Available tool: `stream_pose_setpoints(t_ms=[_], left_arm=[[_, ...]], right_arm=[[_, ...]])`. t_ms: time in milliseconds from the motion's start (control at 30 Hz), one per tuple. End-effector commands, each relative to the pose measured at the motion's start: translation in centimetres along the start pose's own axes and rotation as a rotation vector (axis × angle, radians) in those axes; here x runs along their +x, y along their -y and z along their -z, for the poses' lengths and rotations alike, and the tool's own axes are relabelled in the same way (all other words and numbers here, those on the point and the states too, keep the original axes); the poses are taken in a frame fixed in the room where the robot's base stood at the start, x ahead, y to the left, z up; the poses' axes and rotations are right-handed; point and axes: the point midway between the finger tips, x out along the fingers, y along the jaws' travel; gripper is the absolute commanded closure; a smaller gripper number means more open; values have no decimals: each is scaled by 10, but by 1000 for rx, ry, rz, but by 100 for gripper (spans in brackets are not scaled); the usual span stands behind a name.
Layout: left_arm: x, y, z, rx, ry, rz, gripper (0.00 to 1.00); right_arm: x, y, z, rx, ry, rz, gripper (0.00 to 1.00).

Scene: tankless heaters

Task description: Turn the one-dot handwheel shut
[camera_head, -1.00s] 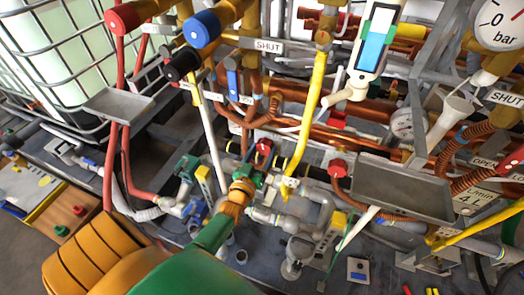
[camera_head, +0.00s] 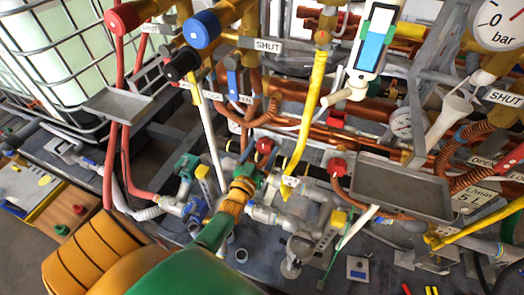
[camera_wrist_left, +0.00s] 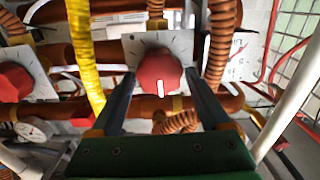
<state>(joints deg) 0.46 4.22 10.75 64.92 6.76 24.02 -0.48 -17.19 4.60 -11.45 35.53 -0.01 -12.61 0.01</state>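A red round knob (camera_wrist_left: 160,72) with one white mark on its lower face sits on a pale plate in the left wrist view. It appears to be the red knob (camera_head: 264,146) just beyond my left gripper in the head view. My left gripper (camera_wrist_left: 160,84) is open, with one dark finger on each side of this knob; I cannot tell whether they touch it. In the head view my left gripper (camera_head: 252,168) is small and partly hidden among pipes. Which handwheel carries one dot is too small to tell. My right gripper is not in view.
A second red knob (camera_wrist_left: 12,82) stands to the left, and a yellow hose (camera_wrist_left: 82,50) runs between the two. Corrugated copper pipes (camera_wrist_left: 222,45) crowd the right.

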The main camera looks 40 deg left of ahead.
Motion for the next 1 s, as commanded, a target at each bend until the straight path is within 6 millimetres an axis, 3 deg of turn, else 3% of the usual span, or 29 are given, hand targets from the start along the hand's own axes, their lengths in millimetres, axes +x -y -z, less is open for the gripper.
stream_pose_setpoints(t_ms=[300, 600, 700, 1000], left_arm=[[-4, 0, -1, 0, 4, 0, 17], [-62, 0, 0, -1, 5, 0, 17], [-70, 0, 0, 0, 4, 0, 17], [-71, 0, 0, 0, 2, 0, 17]], right_arm=[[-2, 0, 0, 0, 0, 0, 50], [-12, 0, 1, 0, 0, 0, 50], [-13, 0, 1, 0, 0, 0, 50], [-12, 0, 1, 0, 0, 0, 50]])
